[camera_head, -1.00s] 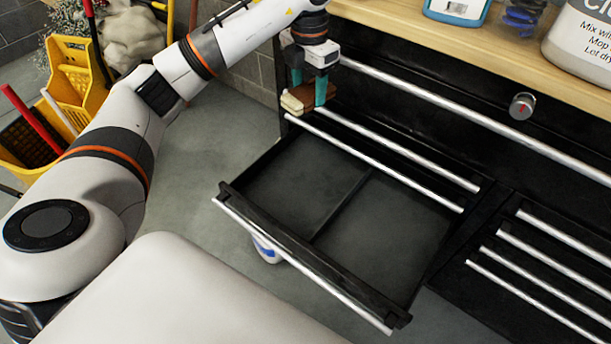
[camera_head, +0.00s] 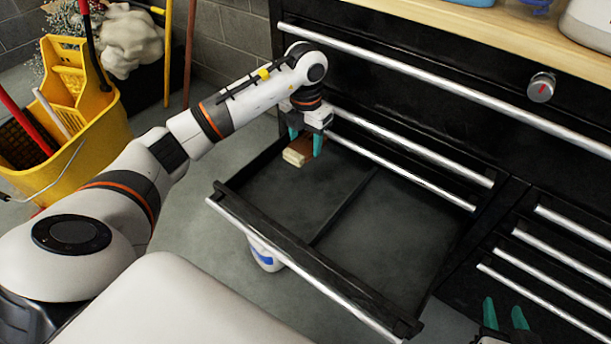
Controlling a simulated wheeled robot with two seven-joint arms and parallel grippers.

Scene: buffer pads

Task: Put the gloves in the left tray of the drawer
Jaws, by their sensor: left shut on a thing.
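The drawer (camera_head: 318,268) is pulled open, and a thin divider splits it into two trays. The left tray (camera_head: 290,205) looks empty inside, as does the right tray (camera_head: 395,225). My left gripper (camera_head: 305,147) points down over the back of the left tray, with its teal fingers shut on a small brown and cream bundle, which looks like the gloves (camera_head: 298,154). I cannot tell whether the bundle touches the tray floor. My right gripper (camera_head: 506,317) is at the bottom right, in front of the closed drawers, empty with its fingers apart.
The black cabinet has closed drawers with silver handles (camera_head: 560,265) at the right and a wooden top (camera_head: 440,30). A yellow mop bucket (camera_head: 75,150) stands at the left. A white and blue container (camera_head: 265,255) is on the floor below the open drawer.

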